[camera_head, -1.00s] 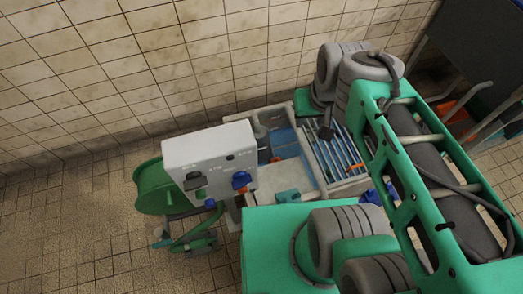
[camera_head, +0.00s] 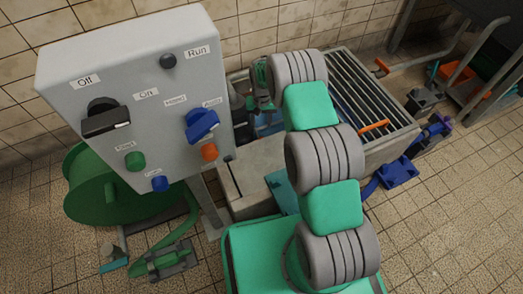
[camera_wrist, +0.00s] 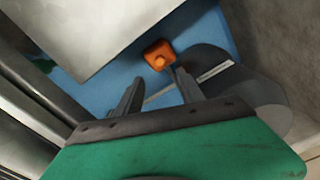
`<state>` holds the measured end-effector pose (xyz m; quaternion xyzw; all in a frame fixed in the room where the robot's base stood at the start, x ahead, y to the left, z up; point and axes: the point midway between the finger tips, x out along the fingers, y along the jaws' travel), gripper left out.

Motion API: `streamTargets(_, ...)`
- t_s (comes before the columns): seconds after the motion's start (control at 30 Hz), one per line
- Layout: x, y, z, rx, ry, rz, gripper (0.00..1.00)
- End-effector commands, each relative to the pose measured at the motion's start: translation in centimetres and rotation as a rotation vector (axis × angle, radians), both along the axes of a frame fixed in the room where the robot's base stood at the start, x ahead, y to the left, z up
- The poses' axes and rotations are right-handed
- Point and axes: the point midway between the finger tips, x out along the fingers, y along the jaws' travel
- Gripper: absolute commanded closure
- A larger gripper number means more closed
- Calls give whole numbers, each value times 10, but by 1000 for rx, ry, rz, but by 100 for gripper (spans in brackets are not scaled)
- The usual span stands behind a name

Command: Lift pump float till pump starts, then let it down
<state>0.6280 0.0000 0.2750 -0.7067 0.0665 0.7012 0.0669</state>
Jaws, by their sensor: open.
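The orange float (camera_wrist: 159,53) shows in the wrist view against the blue water, just beyond the fingertips. In the head view my gripper reaches into the sump (camera_head: 241,168); the float is hidden there. The grey control box (camera_head: 130,100) has a dark Run lamp (camera_head: 168,61), a black switch (camera_head: 105,117) and a blue selector (camera_head: 202,124).
A pale slab (camera_wrist: 90,35) overhangs the water in the wrist view. A green hose reel (camera_head: 88,190) stands behind the box. Tiled floor is open at lower right.

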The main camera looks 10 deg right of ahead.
Motion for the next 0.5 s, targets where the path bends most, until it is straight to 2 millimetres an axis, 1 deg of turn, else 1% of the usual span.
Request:
streamTargets(0.03,2,0,-26,0,3,-4,55)
streamTargets(0.1,2,0,-38,0,7,-8,55)
streamTargets(0.23,1,0,-55,0,9,-9,55)
streamTargets(0.4,1,0,-90,0,10,-8,55)
streamTargets(0.5,1,0,-105,0,9,-8,55)
